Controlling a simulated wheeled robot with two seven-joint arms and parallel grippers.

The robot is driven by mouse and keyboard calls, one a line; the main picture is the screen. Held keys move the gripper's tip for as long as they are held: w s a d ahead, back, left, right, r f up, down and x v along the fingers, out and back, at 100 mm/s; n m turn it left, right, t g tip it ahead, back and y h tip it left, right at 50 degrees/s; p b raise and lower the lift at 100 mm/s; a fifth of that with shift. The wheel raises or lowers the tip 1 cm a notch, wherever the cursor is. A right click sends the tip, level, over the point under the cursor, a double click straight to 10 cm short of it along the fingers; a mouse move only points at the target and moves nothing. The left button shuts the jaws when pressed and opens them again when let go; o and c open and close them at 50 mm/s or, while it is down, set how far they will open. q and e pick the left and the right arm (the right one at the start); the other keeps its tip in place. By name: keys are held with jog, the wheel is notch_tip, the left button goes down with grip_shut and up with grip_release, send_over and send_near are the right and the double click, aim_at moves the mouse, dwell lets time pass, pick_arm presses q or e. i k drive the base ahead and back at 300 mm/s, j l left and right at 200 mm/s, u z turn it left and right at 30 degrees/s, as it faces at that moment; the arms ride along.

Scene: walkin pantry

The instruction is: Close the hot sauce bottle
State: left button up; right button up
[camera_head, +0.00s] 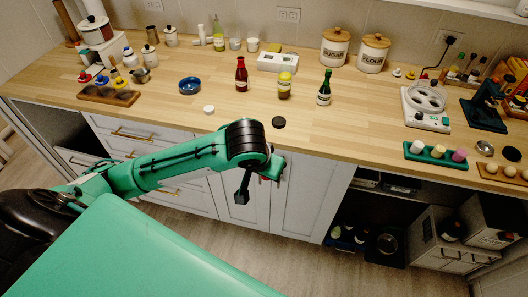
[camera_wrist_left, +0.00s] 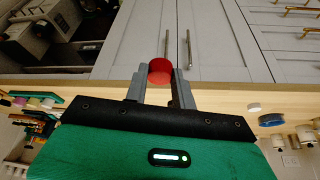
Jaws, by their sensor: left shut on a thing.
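The red hot sauce bottle (camera_head: 242,76) stands upright on the wooden counter; I cannot tell clearly whether its neck is open. My left gripper (camera_head: 268,174) is in front of the counter's front edge, before the cabinet doors, apart from the bottle and nearer to me. In the left wrist view the left gripper (camera_wrist_left: 160,80) is shut on a red cap (camera_wrist_left: 160,71), held between the fingertips. The cap is mostly hidden in the head view. My right gripper is not in view.
A yellow-topped jar (camera_head: 284,88) and a green bottle (camera_head: 324,90) stand right of the red bottle. A white cap (camera_head: 208,109) and a black cap (camera_head: 278,122) lie near the counter's front. A blue bowl (camera_head: 189,86) is to the left. Bare counter lies between them.

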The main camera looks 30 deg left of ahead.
aim_at(242, 74)
jog(key=i+j+u, duration=0.4)
jog(key=i+u, duration=0.45)
jog(key=i+j, duration=0.05)
jog(key=i, duration=0.1)
